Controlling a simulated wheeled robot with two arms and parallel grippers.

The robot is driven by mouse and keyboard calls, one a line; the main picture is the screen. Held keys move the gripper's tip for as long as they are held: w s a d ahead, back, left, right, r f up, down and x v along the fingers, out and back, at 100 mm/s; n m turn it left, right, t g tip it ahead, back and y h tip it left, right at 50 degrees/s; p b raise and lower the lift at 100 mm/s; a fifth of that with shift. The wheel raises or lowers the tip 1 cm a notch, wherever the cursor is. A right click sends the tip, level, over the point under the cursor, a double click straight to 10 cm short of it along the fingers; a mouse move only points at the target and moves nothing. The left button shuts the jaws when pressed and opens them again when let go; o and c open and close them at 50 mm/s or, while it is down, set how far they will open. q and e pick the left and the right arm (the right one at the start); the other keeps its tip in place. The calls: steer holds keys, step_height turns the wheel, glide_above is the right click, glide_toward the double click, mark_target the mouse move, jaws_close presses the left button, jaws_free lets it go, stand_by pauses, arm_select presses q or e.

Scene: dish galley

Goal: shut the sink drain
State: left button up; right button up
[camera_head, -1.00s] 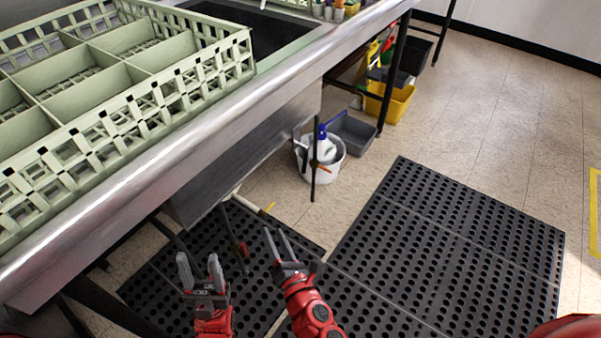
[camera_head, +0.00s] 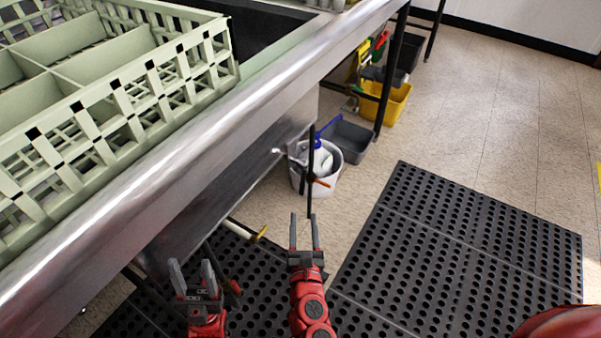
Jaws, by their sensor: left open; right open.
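The steel sink basin (camera_head: 215,190) hangs under the counter. The drain opening is not visible. Below the basin a pale pipe with a yellow end (camera_head: 262,233) sticks out, and a red part (camera_head: 235,287) shows lower down; I cannot tell which, if either, works the drain. My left gripper (camera_head: 192,268) is open and empty, pointing up below the counter edge, left of the red part. My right gripper (camera_head: 304,226) is open and empty, to the right of the yellow end and apart from it.
A green dish rack (camera_head: 190,85) sits on the steel counter (camera_head: 165,145). A white bucket (camera_head: 325,175) with a bottle stands behind a black upright rod (camera_head: 310,150) with an orange part. Grey (camera_head: 350,142) and yellow (camera_head: 395,103) bins stand farther back. Black perforated mats (camera_head: 470,245) cover the floor.

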mark_target(302, 188)
steer(key=w, duration=0.4)
steer(key=w+b, duration=0.1)
steer(key=w, duration=0.9)
steer(key=shift+w+d+f+b, duration=0.1)
steer(key=shift+d+b, duration=0.25)
steer(key=shift+w, duration=0.6)
jaws_close()
